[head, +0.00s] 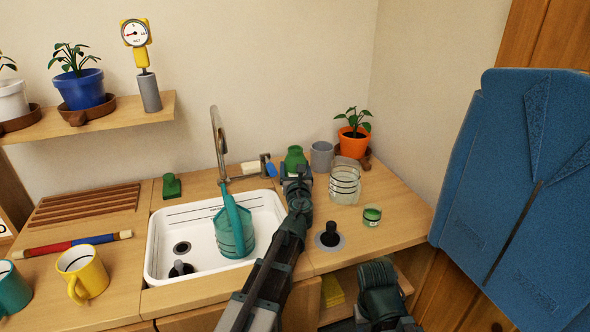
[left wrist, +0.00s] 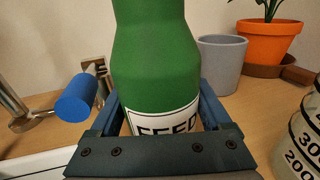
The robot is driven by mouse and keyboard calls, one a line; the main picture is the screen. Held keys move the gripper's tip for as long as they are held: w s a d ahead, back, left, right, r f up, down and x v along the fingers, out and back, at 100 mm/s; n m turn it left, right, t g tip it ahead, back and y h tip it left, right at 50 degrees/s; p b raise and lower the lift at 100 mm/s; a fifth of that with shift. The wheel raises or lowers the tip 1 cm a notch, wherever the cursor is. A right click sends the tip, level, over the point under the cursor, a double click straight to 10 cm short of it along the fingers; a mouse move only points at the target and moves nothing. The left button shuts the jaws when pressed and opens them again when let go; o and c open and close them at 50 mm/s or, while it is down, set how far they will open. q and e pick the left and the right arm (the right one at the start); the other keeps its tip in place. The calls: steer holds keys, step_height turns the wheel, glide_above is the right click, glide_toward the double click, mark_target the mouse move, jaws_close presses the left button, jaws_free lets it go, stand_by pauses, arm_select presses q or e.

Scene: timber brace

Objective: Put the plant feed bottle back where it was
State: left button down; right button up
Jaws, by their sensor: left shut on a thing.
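The plant feed bottle (head: 295,156) is green, with a white label reading "FEED" in the left wrist view (left wrist: 160,60). It is upright at the back of the counter, just right of the sink. My left gripper (head: 297,174) is shut on it around the label, with one finger on each side in the left wrist view (left wrist: 165,120). The bottle's base is hidden behind the gripper, so I cannot tell whether it touches the counter. My right gripper's fingers are not in view.
A grey cup (head: 321,156) stands right of the bottle, with a clear marked jug (head: 344,185) in front and an orange plant pot (head: 352,143) behind. A blue-ended tap handle (head: 270,169) is close left.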

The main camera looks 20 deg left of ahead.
arm_select(q)
steer(key=shift+c, duration=0.5)
jaws_free()
steer(key=shift+f, duration=0.1)
steer(key=shift+r+p, duration=0.25)
steer(key=shift+p, duration=0.05)
steer(key=v, duration=1.2)
steer(key=shift+f, duration=0.1)
